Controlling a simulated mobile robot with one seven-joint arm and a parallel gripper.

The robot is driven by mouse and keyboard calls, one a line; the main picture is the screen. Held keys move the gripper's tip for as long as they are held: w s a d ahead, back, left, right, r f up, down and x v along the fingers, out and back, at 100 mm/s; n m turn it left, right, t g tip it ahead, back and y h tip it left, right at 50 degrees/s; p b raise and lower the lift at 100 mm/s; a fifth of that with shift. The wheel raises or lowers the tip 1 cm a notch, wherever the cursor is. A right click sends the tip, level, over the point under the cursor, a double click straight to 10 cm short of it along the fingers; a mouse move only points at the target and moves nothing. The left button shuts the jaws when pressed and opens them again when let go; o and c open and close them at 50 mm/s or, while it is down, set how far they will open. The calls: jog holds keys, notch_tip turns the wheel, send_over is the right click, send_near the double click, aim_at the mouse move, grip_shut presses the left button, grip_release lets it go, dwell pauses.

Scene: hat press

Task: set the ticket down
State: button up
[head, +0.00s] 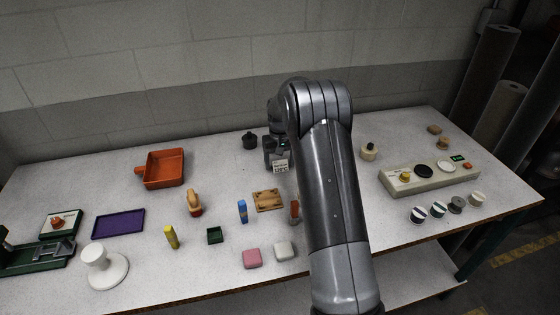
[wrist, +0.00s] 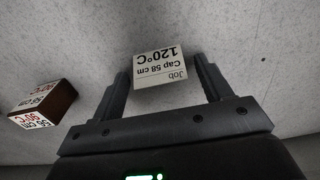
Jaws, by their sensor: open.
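The ticket (wrist: 160,67) is a small pale card printed "Job Cap 58 cm 120°C" in black. It lies between the two fingers of my open gripper (wrist: 161,72) in the wrist view, near the fingertips. Whether either finger touches it is hard to tell. In the head view the ticket (head: 281,166) shows just below my gripper (head: 275,157), over the back middle of the table (head: 330,185). I cannot tell from the pictures whether its lower edge rests on the table.
A brown block (wrist: 45,104) with printed labels stands left of the gripper in the wrist view. A dark knobbed piece (head: 250,141) is left of my gripper. An orange tray (head: 164,168), wooden plate (head: 268,200) and blue piece (head: 242,211) stand further left or in front.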

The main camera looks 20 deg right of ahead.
jog(key=shift+r, duration=0.1)
notch_tip(320, 180, up, 12)
jog(key=s+a+r+t, duration=0.1)
jog(key=s+a+r, duration=0.1)
jog(key=s+r, duration=0.65)
jog(key=s+a+r+t, duration=0.15)
jog(key=s+r, duration=0.25)
jog(key=s, duration=0.7)
jog(key=s+a+r+t, duration=0.15)
jog(key=s+r, duration=0.25)
jog(key=s, duration=0.7)
jog(key=s+f+t, duration=0.1)
jog(key=s+f, duration=0.3)
jog(key=s, duration=0.8)
jog(key=shift+a+f+t, duration=0.25)
jog(key=shift+f+t, duration=0.05)
